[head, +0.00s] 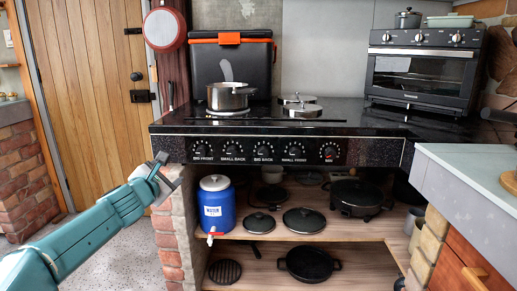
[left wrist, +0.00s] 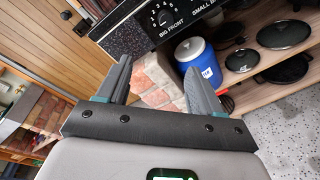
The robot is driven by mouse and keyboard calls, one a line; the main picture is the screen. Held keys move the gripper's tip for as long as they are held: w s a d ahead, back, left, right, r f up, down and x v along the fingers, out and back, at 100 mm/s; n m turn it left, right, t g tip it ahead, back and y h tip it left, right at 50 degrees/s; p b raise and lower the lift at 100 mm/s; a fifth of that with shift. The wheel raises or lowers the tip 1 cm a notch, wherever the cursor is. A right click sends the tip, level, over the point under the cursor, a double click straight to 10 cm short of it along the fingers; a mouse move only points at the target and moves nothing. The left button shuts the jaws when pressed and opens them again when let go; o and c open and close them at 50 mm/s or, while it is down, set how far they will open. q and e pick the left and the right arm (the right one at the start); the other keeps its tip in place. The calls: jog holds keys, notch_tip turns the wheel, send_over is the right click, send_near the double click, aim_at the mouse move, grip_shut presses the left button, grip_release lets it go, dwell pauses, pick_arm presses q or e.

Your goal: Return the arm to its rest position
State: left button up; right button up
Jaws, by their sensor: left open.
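My left arm (head: 95,232), teal, comes in from the lower left of the head view. My left gripper (head: 164,170) is at its end, in front of the stove's left corner and above the brick plinth (head: 168,238). In the left wrist view the gripper (left wrist: 158,76) has its two dark fingers spread apart, with nothing between them. The brick plinth (left wrist: 150,82) shows beyond the gap. Whether the fingers touch the stove or bricks is unclear. My right gripper is not in view.
A black stove (head: 280,150) with a pot (head: 229,97) spans the middle. Below it, a wooden shelf (head: 345,233) holds a blue water container (head: 217,207) and several pans. A grey counter (head: 470,185) stands at right. Speckled floor (head: 115,255) is open at left.

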pick_arm(q)
jog(key=s+d+f+m+g+p, duration=0.4)
jog(key=s+f+m+g+p, duration=0.45)
jog(key=s+f+p, duration=1.15)
jog(key=s+d+m+g+h+p, duration=0.1)
jog(key=s+m+p, duration=0.3)
jog(key=s, duration=0.4)
jog(key=s+d+m+g+p, duration=0.4)
jog(key=s+m, duration=0.2)
jog(key=s, duration=0.3)
jog(key=s+d+m+g+h+p, duration=0.1)
jog(key=s+d+m+g+p, duration=0.1)
jog(key=s+m, duration=0.3)
jog(key=s+d+r+p, duration=0.1)
jog(key=s, duration=0.2)
jog(key=shift+s+m+h+p, duration=0.2)
jog(key=shift+m+h+p, duration=0.1)
jog(key=shift+m+p, duration=0.1)
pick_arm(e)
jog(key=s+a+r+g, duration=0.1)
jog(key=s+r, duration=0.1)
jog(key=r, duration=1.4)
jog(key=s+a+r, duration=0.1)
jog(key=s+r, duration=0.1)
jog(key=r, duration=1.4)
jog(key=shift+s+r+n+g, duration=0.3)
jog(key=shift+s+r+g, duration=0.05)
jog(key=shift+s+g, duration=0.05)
